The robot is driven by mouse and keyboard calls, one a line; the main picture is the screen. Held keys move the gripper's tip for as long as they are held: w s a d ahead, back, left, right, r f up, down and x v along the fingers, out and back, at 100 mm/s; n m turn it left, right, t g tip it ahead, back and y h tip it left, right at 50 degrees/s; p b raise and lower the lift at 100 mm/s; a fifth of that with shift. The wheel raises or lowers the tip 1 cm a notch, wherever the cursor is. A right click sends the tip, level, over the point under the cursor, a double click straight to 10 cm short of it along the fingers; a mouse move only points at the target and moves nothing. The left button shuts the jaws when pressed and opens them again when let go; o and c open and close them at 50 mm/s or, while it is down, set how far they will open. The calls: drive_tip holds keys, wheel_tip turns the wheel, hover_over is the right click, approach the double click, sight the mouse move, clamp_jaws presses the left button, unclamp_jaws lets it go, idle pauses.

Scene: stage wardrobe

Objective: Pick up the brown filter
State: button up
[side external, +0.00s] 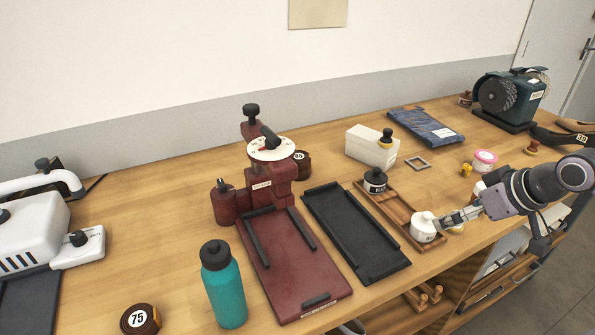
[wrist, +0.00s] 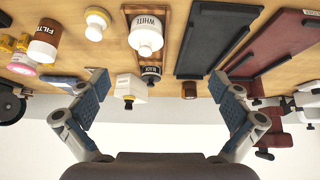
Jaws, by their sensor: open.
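The brown filter (wrist: 44,38) is a brown jar labelled "FILTE…" with a white end, at the upper left of the wrist view. In the side view it cannot be made out clearly; a pale object (side external: 479,187) is partly hidden behind my arm. My gripper (side external: 447,219) is over the right front of the bench, beside the white jar (side external: 423,228). In the wrist view my gripper (wrist: 158,87) has its blue-padded fingers wide apart. The filter lies left of the fingers, outside the gap between them. Nothing is gripped.
A wooden tray (side external: 398,207) bears the white jar and a black jar (side external: 375,181). Left of it are a black tray (side external: 353,232), a dark red press (side external: 292,268) and a teal bottle (side external: 225,290). A pink-topped tin (side external: 484,158) and a grinder (side external: 508,101) stand behind.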

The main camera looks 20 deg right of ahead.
drive_tip(key=shift+s+a+f, duration=0.15)
drive_tip(key=shift+f, duration=0.1)
drive_tip(key=c, duration=0.7)
drive_tip(key=shift+w+d+f+m+g+h, duration=0.45)
drive_tip(key=shift+w+d+f+m, duration=0.65)
drive_tip(key=shift+d, duration=2.5)
drive_tip(key=shift+w+d+f+m+g+h, duration=0.2)
drive_tip(key=shift+w+d+f+m+h, duration=0.65)
drive_tip(key=shift+d, duration=2.8)
drive_tip(key=shift+w+d+f+m+g+h, duration=0.35)
drive_tip(key=shift+w+d+f+m, duration=0.9)
drive_tip(key=shift+d, duration=2.35)
drive_tip(key=shift+w+x, duration=0.25)
drive_tip(key=shift+x, duration=2)
